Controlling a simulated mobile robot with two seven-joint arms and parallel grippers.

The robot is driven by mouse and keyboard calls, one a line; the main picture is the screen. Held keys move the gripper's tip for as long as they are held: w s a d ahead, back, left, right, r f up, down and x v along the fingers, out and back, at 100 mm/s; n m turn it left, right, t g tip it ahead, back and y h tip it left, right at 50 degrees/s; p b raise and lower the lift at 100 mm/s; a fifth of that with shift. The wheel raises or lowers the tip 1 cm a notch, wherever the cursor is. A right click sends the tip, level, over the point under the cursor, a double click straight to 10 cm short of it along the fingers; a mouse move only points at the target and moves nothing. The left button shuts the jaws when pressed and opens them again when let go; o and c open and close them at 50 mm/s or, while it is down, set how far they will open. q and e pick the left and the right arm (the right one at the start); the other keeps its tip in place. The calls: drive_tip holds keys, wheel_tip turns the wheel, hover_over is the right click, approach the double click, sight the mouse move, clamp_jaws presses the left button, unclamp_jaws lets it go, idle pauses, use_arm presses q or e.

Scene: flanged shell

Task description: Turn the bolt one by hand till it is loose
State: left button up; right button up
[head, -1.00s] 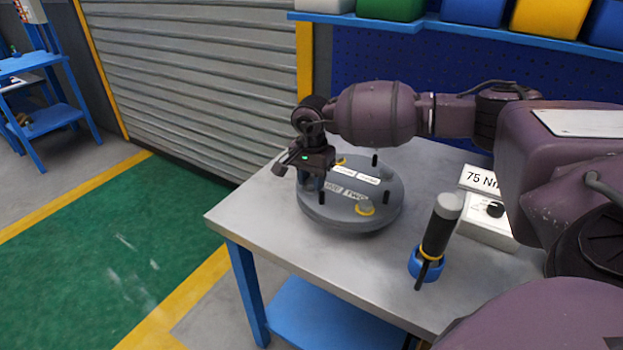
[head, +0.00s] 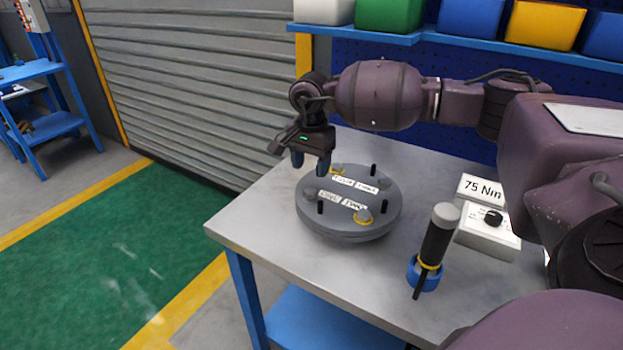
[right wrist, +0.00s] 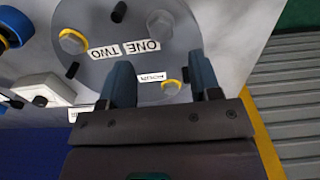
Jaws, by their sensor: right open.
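The round grey flanged shell (head: 350,228) lies on the bench, with white labels on its top. Bolt one is the grey hex head (right wrist: 160,22) by the label ONE (right wrist: 142,47) in the right wrist view; it has no yellow ring and sits in the flange. Bolt two (right wrist: 73,40), beside the label TWO, has a yellow ring, as does the bolt (right wrist: 172,87) by the label FOUR. My right gripper (head: 310,165) is open and empty above the flange's left side, its fingers pointing down, apart from bolt one. My left gripper is not in view.
Several black studs stand up from the flange, such as one (head: 373,170) at the back. A black-handled tool (head: 437,240) stands in a blue holder to the right. Behind it are a white dial box (head: 487,235) and a 75 Nm sign (head: 481,189). The bench's front left is clear.

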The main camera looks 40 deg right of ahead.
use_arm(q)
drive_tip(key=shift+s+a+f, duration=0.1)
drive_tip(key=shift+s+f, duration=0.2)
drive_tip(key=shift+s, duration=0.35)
use_arm(e)
wheel_tip(320, 180, up, 3)
drive_tip(key=shift+r, duration=0.2)
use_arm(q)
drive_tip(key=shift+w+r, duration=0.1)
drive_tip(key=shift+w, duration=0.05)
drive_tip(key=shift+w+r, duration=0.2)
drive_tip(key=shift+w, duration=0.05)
use_arm(e)
drive_tip(key=shift+f, duration=0.1)
